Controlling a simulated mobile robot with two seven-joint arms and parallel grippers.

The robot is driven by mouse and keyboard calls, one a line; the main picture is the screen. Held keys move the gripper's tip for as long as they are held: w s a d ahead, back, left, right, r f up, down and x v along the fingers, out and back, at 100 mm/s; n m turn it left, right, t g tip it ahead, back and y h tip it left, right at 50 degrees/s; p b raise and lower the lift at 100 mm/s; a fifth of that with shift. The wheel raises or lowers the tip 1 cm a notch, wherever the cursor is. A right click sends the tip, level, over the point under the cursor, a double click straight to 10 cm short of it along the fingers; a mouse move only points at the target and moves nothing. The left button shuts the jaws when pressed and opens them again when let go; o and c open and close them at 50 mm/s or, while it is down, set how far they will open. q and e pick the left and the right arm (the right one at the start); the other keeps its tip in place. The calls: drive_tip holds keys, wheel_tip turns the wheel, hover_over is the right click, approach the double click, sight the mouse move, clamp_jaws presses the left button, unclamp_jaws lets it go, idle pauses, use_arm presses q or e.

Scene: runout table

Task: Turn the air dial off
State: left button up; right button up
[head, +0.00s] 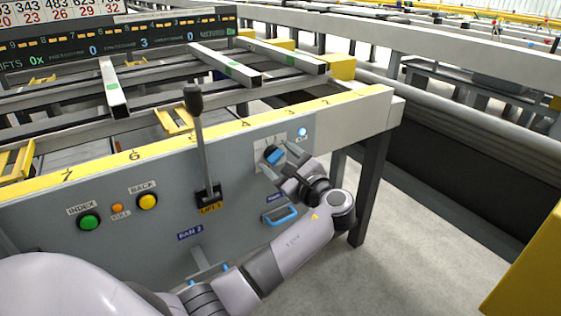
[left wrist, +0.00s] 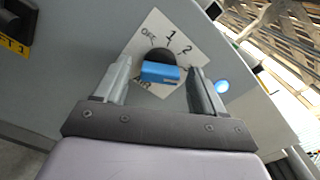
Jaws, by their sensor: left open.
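The air dial (head: 274,155) is a blue bar knob on a dark round base, on a white plate at the right of the grey panel. In the left wrist view the blue knob (left wrist: 161,72) lies between my fingers, on a plate (left wrist: 140,45) marked OFF, 1, 2 and AIR. I cannot tell which mark it points at. My left gripper (head: 278,160) is open at the dial, with a finger on either side of the knob (left wrist: 160,68). Gaps show beside the knob, so it is not gripped. My right gripper is not in view.
A tall black-knobbed lever (head: 195,125) stands left of the dial. A blue handle (head: 281,215) is below it, and a lit blue lamp (head: 302,132) is at its upper right. Green (head: 89,221) and yellow (head: 147,201) buttons sit further left. Open floor lies to the right.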

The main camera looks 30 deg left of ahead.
use_arm(q)
drive_tip(key=c, duration=1.1)
drive_tip(key=shift+o, duration=0.2)
